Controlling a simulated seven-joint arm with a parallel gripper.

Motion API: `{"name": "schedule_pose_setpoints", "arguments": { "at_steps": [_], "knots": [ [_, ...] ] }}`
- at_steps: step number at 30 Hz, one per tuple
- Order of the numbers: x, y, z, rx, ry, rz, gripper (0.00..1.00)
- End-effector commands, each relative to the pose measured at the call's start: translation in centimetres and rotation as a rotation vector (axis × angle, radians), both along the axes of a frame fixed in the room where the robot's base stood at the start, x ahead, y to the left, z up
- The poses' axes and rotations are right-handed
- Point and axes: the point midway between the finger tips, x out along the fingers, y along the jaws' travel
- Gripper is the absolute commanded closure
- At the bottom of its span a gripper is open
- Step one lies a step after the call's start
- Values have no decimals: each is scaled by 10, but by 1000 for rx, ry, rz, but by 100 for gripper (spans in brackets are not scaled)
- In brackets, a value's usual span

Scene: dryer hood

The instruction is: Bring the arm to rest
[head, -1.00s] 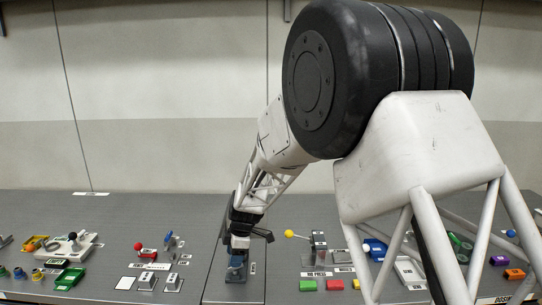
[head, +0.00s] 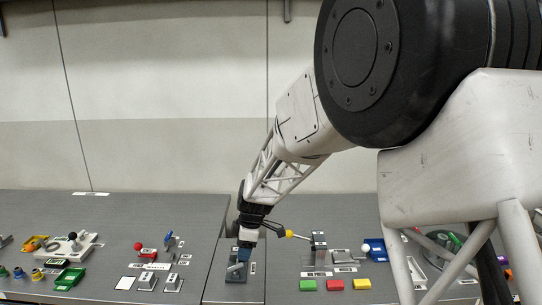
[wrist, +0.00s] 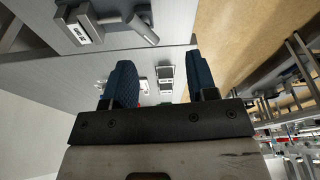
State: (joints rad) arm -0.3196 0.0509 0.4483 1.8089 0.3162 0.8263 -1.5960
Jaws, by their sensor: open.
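My gripper (head: 245,244) is in the head view above the narrow middle panel, with its fingertips close over a grey device with a lever (head: 237,268). I cannot tell from that view whether they touch it. In the wrist view my gripper (wrist: 163,85) shows two blue ridged fingers set apart, with nothing between them. A grey labelled device (wrist: 85,25) lies beyond the fingers at the upper left of the wrist view.
A yellow-knobbed lever (head: 290,233) stands right of my gripper, behind green, red and yellow blocks (head: 335,285). A red-knobbed lever (head: 139,246) stands to the left. The wall (head: 160,90) behind the panels is bare.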

Motion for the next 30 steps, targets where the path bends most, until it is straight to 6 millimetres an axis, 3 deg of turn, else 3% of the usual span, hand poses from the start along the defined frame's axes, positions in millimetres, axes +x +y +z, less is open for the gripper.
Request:
{"name": "schedule_pose_setpoints", "arguments": {
  "at_steps": [6, 15, 30],
  "knots": [
    [-32, -44, 46, -20, 3, -194, 47],
    [-88, -102, 96, -44, 12, -479, 47],
    [-197, -184, 151, -60, 12, -962, 47]
  ]
}}
